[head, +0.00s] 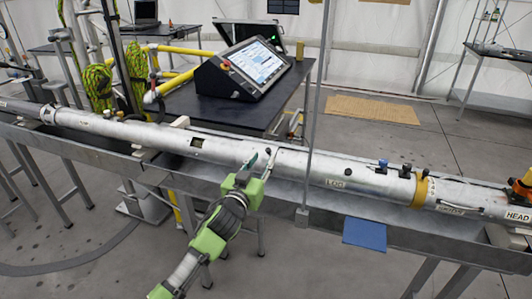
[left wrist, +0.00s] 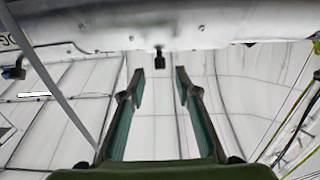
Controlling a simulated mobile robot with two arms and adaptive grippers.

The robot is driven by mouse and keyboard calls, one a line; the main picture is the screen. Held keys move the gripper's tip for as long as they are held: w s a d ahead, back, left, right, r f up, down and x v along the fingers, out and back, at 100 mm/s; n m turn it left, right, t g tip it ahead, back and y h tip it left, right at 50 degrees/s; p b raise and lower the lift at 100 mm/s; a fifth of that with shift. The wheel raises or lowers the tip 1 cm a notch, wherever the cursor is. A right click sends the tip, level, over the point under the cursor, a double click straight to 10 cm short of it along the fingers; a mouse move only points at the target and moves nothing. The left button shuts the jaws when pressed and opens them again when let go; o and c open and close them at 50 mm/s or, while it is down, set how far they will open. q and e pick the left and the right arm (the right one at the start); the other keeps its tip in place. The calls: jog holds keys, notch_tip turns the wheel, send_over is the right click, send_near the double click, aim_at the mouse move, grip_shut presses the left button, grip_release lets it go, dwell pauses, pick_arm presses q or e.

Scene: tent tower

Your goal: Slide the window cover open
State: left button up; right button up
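A long silver tube (head: 310,168) lies across the steel trough. A small dark rectangular window (head: 196,142) shows in its wall, left of my gripper; I cannot make out the window cover's edges. My left gripper (head: 261,161) is at the tube's near side, right of that window, fingers pointing at the tube. In the left wrist view its two fingers (left wrist: 160,76) stand apart with nothing between them. A small dark knob (left wrist: 160,58) on the tube (left wrist: 230,25) sits just beyond and between the fingertips. My right gripper is not in view.
A touch-screen console (head: 252,67) stands on a dark table behind the tube. A thin grey upright post (head: 315,110) stands right of my gripper. Dark and blue knobs (head: 382,167) and a yellow band (head: 421,190) are further right. A blue plate (head: 365,233) hangs at the trough's front.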

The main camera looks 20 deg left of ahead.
aim_at(267, 152)
pick_arm(q)
jog(key=shift+w+d, duration=0.1)
jog(key=shift+w, duration=1.9)
grip_shut()
